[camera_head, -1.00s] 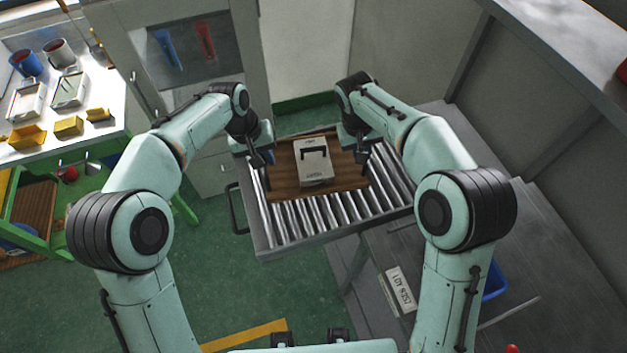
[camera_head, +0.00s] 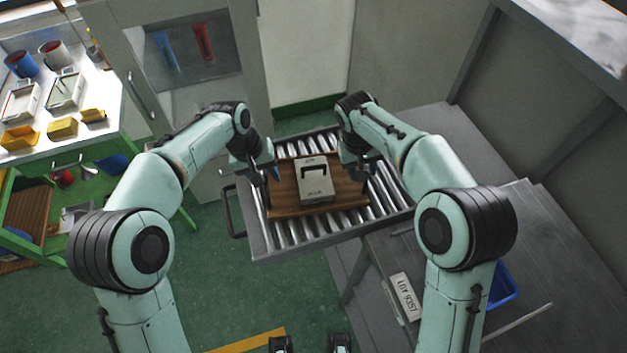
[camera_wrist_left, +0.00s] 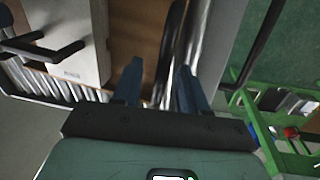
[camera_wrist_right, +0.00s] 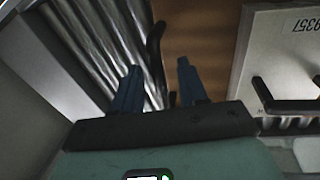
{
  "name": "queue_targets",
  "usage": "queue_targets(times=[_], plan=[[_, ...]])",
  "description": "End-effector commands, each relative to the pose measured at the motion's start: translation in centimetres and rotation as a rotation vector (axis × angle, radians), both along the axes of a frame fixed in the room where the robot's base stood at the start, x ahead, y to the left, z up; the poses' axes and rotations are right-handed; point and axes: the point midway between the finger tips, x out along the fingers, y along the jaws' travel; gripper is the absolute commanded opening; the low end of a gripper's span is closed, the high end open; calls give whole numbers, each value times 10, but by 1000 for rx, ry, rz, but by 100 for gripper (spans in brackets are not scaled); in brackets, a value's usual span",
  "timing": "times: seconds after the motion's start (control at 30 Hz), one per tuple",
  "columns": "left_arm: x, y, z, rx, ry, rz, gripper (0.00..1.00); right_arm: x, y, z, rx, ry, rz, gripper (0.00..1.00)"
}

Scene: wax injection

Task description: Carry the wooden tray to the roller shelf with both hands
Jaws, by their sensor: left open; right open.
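The brown wooden tray (camera_head: 290,208) lies on the metal rollers of the roller shelf (camera_head: 275,243). A pale grey box (camera_head: 315,183) with a black handle sits on the tray. My left gripper (camera_head: 272,176) is open at the tray's left end. In the left wrist view its blue fingers (camera_wrist_left: 160,82) stand either side of a dark tray handle (camera_wrist_left: 171,50). My right gripper (camera_head: 358,172) is open at the right end. In the right wrist view its fingers (camera_wrist_right: 157,82) stand either side of a curved dark handle (camera_wrist_right: 154,45). Contact with the handles cannot be told.
A grey bench (camera_head: 540,250) with a blue bin (camera_head: 502,285) and a labelled pale box (camera_head: 405,297) is at the right. A green workbench (camera_head: 100,125) with cups and yellow blocks is at the left. A glass-door cabinet (camera_head: 190,60) stands behind. Bare rollers surround the tray.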

Motion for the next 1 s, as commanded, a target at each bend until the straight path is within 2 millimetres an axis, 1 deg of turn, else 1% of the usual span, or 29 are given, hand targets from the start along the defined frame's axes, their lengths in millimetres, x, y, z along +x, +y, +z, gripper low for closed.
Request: queue_targets(times=[0.07, 0.17, 0.4, 0.5, 0.6, 0.7, 0.83, 0.93, 1.0], plan=[[0, 0, 4, -1, -2, 0, 42, 0, 0, 0, 0, 0, 0, 42], [0, 3, 16, -2, -3, 1, 42, 0, 0, 0, 0, 0, 1, 42], [-1, 12, 66, -3, -5, 1, 42, 0, 0, 0, 0, 0, 1, 42], [-1, 16, 85, -2, -5, 1, 42, 0, 0, 0, 0, 0, 1, 42], [-2, 19, 101, -1, -3, 1, 42, 0, 0, 0, 0, 0, 1, 42], [-3, 22, 111, -1, -2, 0, 42, 0, 0, 0, 0, 0, 1, 42], [-3, 23, 117, 0, 0, 0, 42, 0, 1, 3, 1, -1, 1, 42], [-3, 23, 118, 0, 0, 0, 42, 0, 3, 13, 1, -3, 2, 42], [-3, 23, 118, 0, 0, 0, 42, 0, 6, 25, 3, -5, 2, 42]])
